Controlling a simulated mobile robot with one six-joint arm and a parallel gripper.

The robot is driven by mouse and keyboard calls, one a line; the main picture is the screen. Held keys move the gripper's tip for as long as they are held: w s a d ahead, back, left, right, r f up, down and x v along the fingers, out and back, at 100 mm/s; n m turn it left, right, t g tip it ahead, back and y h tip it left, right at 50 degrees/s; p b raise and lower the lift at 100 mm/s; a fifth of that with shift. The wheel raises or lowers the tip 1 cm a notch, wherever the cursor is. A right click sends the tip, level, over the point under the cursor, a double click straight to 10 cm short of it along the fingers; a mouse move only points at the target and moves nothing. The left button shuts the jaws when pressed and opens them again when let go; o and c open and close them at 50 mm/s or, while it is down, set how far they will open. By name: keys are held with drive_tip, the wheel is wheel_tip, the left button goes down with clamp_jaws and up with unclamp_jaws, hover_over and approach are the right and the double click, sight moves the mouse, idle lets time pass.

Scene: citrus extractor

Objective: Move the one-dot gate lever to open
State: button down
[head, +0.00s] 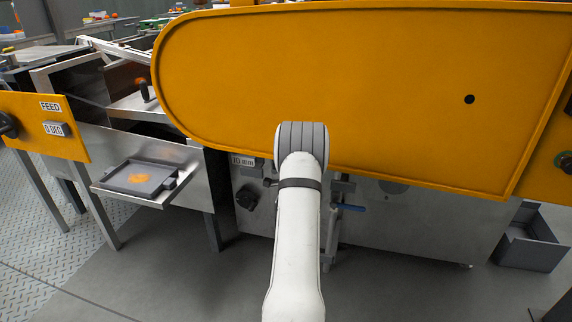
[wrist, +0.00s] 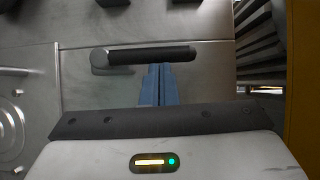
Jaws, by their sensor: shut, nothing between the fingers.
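In the wrist view, a lever with a dark grip (wrist: 150,55) runs sideways from a round grey hub at its left end. It lies level in the picture against a metal panel. I see no dot mark on it, so I cannot tell whether it is the one-dot gate lever. My gripper (wrist: 157,68) is shut and empty, its blue fingers side by side. Its fingertips are at the lower edge of the grip, near the middle; I cannot tell whether they touch it. In the head view, my own arm hides the gripper and this lever.
A large orange cover (head: 350,90) overhangs the front. Below it are a black knob (head: 247,198), a "10 mm" label (head: 243,160) and a blue handle (head: 348,208). A grey tray (head: 140,178) sits on a shelf at left. A grey bin (head: 530,245) stands at right.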

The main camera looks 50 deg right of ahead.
drive_tip(key=shift+w+r, duration=0.3)
drive_tip(key=shift+r, duration=0.1)
drive_tip(key=shift+s+a, duration=0.1)
drive_tip(key=p+v, duration=0.2)
drive_tip(key=v, duration=0.6)
drive_tip(key=shift+f, duration=0.35)
